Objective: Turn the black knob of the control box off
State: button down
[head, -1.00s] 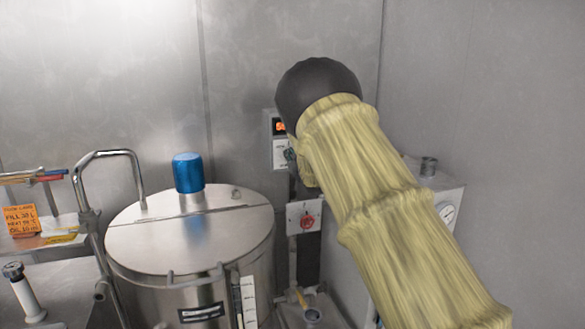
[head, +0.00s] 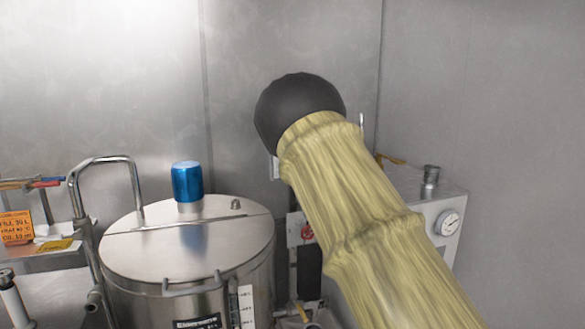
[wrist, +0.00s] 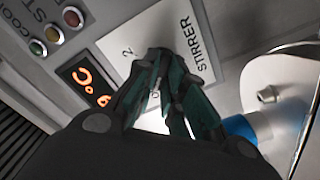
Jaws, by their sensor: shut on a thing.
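The control box (wrist: 228,52) fills the upper wrist view, with a white plate lettered STIRRER and a lit orange display (wrist: 88,80). My gripper (wrist: 165,62) has its dark green fingers against this plate, closed around the spot where the black knob sits. The knob itself is hidden between the fingers, so its angle cannot be seen. In the head view my sleeved arm covers nearly all of the control box; only a pale sliver of its edge (head: 274,168) shows. My gripper is hidden there too.
A steel tank with a blue-capped lid (head: 187,182) stands left of my arm. A red knob on a white plate (head: 306,232) is below. A grey box with a gauge (head: 449,223) stands right. In the wrist view, coloured buttons (wrist: 55,34) sit beside the display.

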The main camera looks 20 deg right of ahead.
jog(key=c, duration=1.5)
grip_release()
jog(key=s, duration=1.2)
jog(key=shift+d, duration=0.25)
